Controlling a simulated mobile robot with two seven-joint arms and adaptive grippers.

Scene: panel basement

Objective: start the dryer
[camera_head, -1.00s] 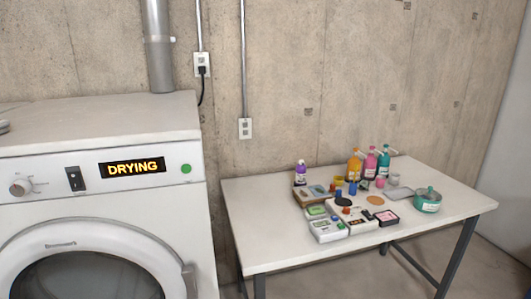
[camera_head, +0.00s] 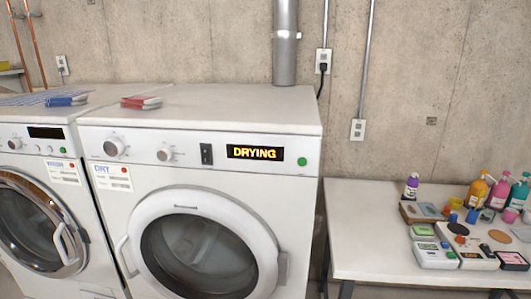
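The white dryer (camera_head: 250,207) stands in the middle of the head view, with its round door (camera_head: 190,250) shut. Its display (camera_head: 255,153) reads "DRYING" in lit yellow letters. A green round button (camera_head: 302,161) sits right of the display. A black rocker switch (camera_head: 207,154) is left of the display, and two knobs, including this one (camera_head: 115,147), are further left. Neither of my grippers shows in the view.
A washer (camera_head: 35,190) with a dark display stands left of the dryer. Red (camera_head: 141,102) and blue (camera_head: 66,100) items lie on the machine tops. At right, a white table (camera_head: 375,245) holds bottles and small boxes. A concrete wall stands behind.

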